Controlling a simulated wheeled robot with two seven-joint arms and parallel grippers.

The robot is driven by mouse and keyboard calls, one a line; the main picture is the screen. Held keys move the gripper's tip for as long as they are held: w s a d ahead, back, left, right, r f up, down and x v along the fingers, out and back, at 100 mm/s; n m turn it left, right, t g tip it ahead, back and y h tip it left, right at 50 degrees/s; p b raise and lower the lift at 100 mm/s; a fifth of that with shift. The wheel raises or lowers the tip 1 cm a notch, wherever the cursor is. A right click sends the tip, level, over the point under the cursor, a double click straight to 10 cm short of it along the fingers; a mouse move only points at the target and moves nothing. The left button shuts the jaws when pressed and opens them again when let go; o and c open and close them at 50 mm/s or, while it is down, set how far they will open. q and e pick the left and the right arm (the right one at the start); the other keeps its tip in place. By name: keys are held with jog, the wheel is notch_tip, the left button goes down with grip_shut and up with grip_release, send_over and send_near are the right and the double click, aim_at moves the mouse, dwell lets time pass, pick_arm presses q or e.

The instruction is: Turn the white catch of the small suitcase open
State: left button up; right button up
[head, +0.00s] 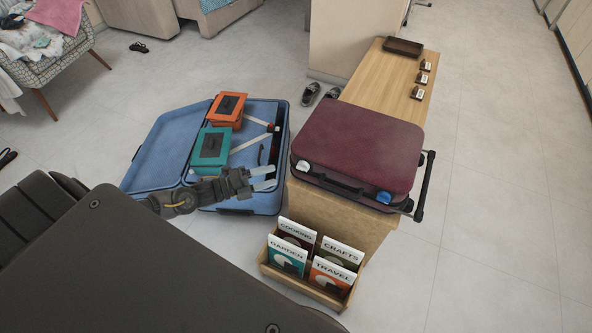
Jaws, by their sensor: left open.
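The small maroon suitcase (360,145) lies shut and flat on the near end of the wooden bench. Its white catch (303,167) is at the left end of its front side, and a blue catch (384,197) is at the right end. A dark handle (335,184) sits between them. My left gripper (270,177) reaches in from the left and is open, with nothing seen between its pale fingers. Its fingertips point right toward the white catch and look a short way left of it, apart from it. My right gripper is out of view.
An open blue suitcase (160,152) lies on the floor behind my left gripper, with an orange box (227,109) and a green box (211,148). A wooden rack (310,290) of labelled booklets stands before the bench (378,83). Floor at right is clear.

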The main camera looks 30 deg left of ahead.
aim_at(303, 167)
pick_arm(q)
jog(key=x, duration=0.9)
jog(key=shift+w+d, duration=0.1)
jog(key=shift+f, duration=0.1)
jog(key=c, duration=1)
